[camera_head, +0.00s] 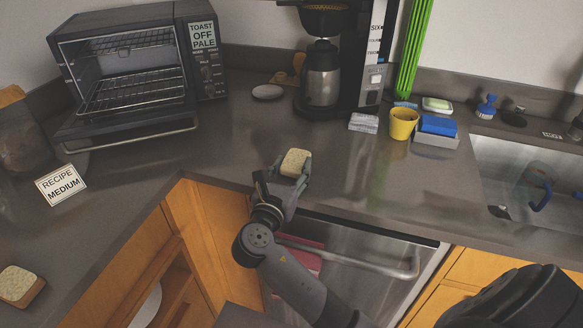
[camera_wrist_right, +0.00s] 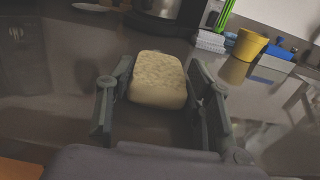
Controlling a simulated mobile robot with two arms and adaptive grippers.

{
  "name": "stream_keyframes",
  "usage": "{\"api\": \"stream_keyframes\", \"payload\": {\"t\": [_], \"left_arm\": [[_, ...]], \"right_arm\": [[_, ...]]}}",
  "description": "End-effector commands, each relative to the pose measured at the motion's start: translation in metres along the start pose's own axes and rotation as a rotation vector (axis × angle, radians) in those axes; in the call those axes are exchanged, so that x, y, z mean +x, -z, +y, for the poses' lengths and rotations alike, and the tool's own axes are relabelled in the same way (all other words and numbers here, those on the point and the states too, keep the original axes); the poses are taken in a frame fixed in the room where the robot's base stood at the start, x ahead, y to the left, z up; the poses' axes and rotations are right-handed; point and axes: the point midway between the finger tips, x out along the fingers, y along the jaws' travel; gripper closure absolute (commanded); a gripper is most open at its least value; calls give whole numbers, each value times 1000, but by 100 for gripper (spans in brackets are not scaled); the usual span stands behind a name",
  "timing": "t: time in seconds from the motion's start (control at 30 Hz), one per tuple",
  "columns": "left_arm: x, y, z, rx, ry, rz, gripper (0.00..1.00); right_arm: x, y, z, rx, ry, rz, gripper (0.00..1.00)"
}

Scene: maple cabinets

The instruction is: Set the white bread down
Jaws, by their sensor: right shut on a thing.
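The white bread (camera_head: 296,162) is a pale, speckled slice held between the fingers of my right gripper (camera_head: 283,178). It also shows in the right wrist view (camera_wrist_right: 158,80), with one finger on each side of it. My right gripper is shut on the bread, near the front edge of the dark grey counter (camera_head: 240,150). I cannot tell whether the bread touches the counter. My left gripper is not in view.
An open toaster oven (camera_head: 130,85) stands at the back left, with a "RECIPE MEDIUM" card (camera_head: 61,185) before it. Another bread piece (camera_head: 20,287) lies at far left. A coffee maker (camera_head: 322,75), yellow cup (camera_head: 403,123) and sink (camera_head: 530,175) stand right. The counter middle is clear.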

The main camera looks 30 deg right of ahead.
Motion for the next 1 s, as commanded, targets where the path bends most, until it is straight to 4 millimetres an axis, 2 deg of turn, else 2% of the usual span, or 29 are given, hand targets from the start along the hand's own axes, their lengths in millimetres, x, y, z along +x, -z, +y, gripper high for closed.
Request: {"api": "stream_keyframes", "payload": {"t": [0.07, 0.1, 0.37, 0.73, 0.87, 1.0], "left_arm": [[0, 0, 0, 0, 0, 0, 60], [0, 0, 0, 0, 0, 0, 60], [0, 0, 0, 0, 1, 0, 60], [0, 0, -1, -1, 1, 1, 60], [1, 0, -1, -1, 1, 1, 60], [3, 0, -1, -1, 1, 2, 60]], "right_arm": [[0, 2, 0, -1, 0, 1, 78], [0, 2, 0, 0, 0, 0, 51], [0, 2, 0, 0, 0, 1, 33], [0, -2, 0, 2, 0, 0, 33], [-17, 0, 1, 1, -2, 2, 33], [-47, 1, 1, 2, -2, 4, 33]]}}
